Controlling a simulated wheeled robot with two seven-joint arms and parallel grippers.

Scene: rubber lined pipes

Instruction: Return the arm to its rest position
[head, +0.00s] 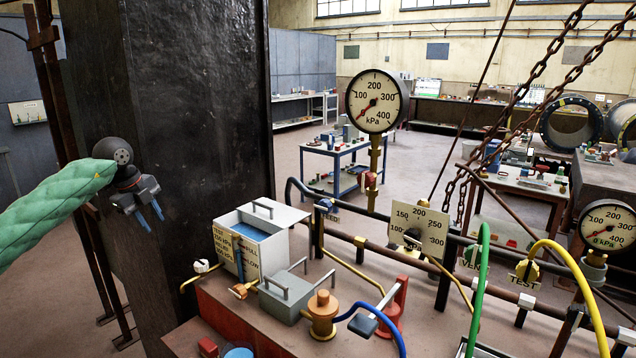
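My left arm comes in from the left edge in a green padded sleeve. Its gripper (149,214) hangs in the air in front of the dark column, pointing down. Its two blue fingertips stand apart with nothing between them. It is left of the test bench and touches nothing that I can see. My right arm and gripper are not in view.
A dark steel column (195,120) stands behind my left gripper. To the right, a red bench holds a white water tank (270,218), a grey lidded box (288,298) and a brass pump (322,315). Pipes, gauges (377,101), hoses and hanging chains fill the right side.

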